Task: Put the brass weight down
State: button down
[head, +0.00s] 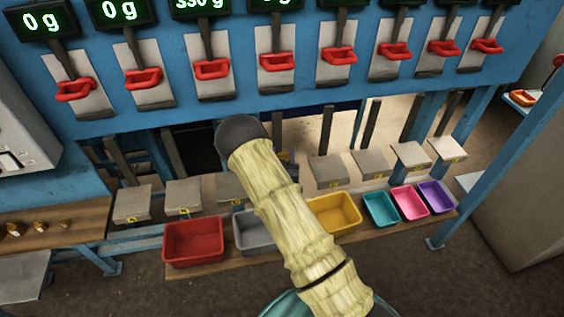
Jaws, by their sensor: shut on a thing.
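My gripper does not show in the head view. My pale, sleeved arm rises from the bottom and ends at a dark rounded joint, hiding what lies behind it. Whatever my gripper holds is hidden too. Small brass weights stand on the wooden shelf at the left: a larger one (15,229), a middle one (40,226) and a small one (64,223). Grey weighing plates stand in a row under the blue frame, such as the far left plate (132,204). The third plate (231,186) is partly behind my arm. The third display (199,4) reads 330 g.
A red bin (193,243), grey bin (252,232), yellow bin (336,213), teal bin (381,209), pink bin (410,201) and purple bin (437,196) line a low wooden board. Blue posts and dark slanted bars stand around the plates. Red-lipped chutes hang above.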

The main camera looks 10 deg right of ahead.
jog(key=shift+f+p, duration=0.55)
jog(key=shift+f, duration=0.8)
jog(key=shift+w+f+p, duration=0.1)
jog(key=shift+w+p, duration=0.05)
jog(key=shift+p, duration=0.15)
jog(key=shift+f, duration=0.2)
jog(key=shift+f, duration=0.1)
jog(key=c, duration=0.7)
grip_release()
jog(key=shift+f, duration=0.1)
